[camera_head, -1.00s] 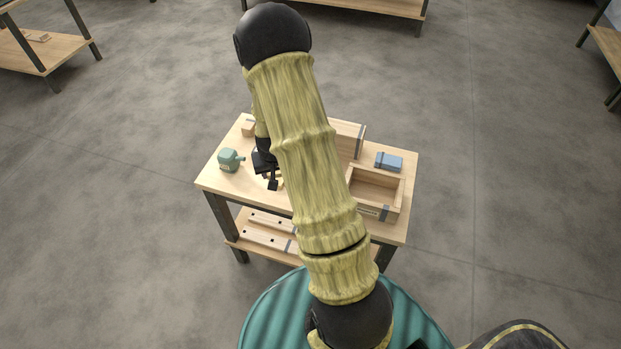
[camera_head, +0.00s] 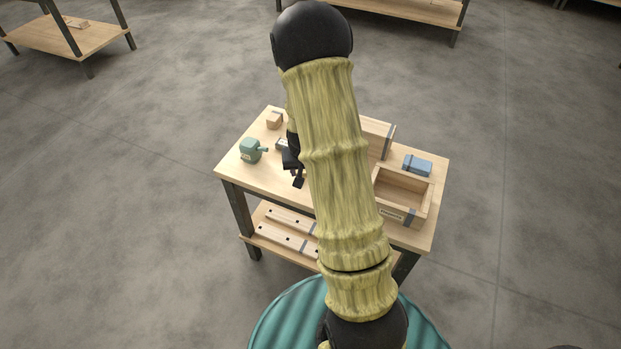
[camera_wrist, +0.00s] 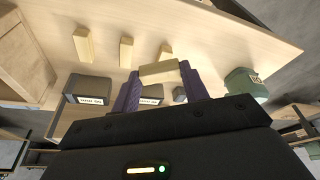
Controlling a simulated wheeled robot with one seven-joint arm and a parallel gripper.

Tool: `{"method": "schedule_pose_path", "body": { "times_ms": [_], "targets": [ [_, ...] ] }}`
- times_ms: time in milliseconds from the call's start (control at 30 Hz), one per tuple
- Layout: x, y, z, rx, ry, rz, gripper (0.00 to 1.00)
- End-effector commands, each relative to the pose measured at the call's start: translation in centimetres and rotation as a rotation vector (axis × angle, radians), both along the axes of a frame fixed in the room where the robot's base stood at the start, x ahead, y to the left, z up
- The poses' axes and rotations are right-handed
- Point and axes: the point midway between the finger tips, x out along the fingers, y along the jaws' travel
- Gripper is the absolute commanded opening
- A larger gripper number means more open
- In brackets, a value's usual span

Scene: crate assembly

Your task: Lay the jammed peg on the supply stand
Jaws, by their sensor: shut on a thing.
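My gripper (camera_wrist: 160,84) shows in the wrist view with its purple fingers closed on a short, pale wooden peg (camera_wrist: 159,72). The peg lies crosswise between the fingertips, over the bench top. In the head view my gripper (camera_head: 298,181) is over the left part of the wooden workbench (camera_head: 233,171), and my arm hides the peg there. Several similar loose pegs (camera_wrist: 126,50) lie on the bench top in the wrist view. I cannot tell which piece of furniture is the supply stand.
A teal device (camera_head: 251,150) stands left of my gripper. An open wooden crate (camera_head: 402,190) and a blue box (camera_head: 417,165) are on the bench's right. Drilled boards (camera_head: 285,239) lie on its lower shelf. Another stand (camera_head: 60,35) is at far left, with clear floor between.

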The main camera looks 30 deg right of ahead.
Motion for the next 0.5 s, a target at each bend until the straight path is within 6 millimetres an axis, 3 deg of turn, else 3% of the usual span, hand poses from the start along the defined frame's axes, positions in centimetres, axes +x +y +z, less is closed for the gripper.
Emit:
{"method": "schedule_pose_path", "body": {
  "times_ms": [100, 500],
  "targets": [
    [0.0, 0.0, -1.7, 0.001, 0.001, -0.001, 0.23],
    [0.0, 0.0, -2.5, 0.000, 0.001, 0.000, 0.23]
  ]
}}
